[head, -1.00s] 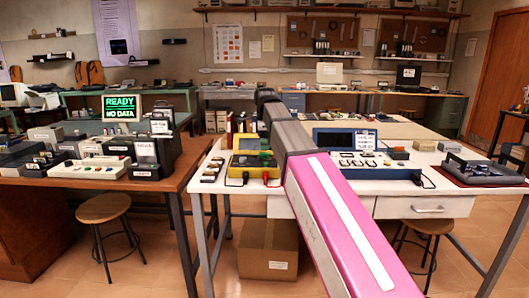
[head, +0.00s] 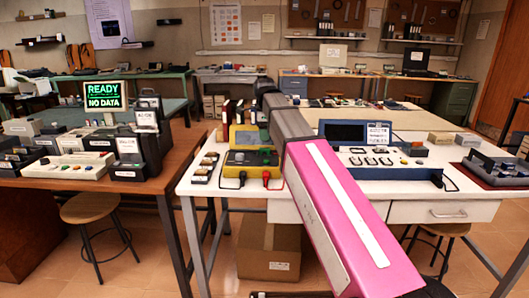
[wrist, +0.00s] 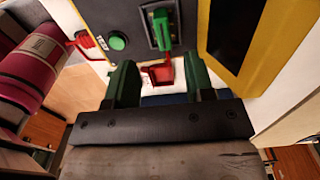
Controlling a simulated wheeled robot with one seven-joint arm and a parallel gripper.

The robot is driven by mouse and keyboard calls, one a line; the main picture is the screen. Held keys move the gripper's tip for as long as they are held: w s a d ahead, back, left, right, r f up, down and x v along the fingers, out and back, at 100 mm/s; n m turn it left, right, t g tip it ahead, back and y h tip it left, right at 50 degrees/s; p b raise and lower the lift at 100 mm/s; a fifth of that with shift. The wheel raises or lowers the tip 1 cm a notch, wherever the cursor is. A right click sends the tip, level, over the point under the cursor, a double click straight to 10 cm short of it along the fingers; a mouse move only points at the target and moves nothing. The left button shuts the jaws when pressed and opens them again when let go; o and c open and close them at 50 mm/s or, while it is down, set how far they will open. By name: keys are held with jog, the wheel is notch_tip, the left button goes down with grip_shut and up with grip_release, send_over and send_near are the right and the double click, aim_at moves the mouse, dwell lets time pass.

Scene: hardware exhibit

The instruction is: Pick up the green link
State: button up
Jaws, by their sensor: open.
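The green piece lies beyond the fingertips, roughly in line with the gap. A red part (wrist: 162,73) shows in the gap below it. I cannot make out the link in the head view, where my pink arm crosses the table and the gripper is hidden.
A round green button (wrist: 118,41) sits left of the green piece. A yellow-framed dark screen (wrist: 236,30) is close on the right. In the head view, a yellow instrument (head: 250,160) and a blue instrument (head: 345,133) stand on the white table (head: 205,185).

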aim_at(264, 151)
jog(key=shift+w+d+f, duration=0.1)
jog(key=shift+d+f, duration=0.05)
jog(key=shift+f, duration=1.5)
jog(key=shift+w+d+f, duration=0.1)
jog(key=shift+f, duration=1.55)
jog(key=shift+c, duration=0.3)
grip_shut()
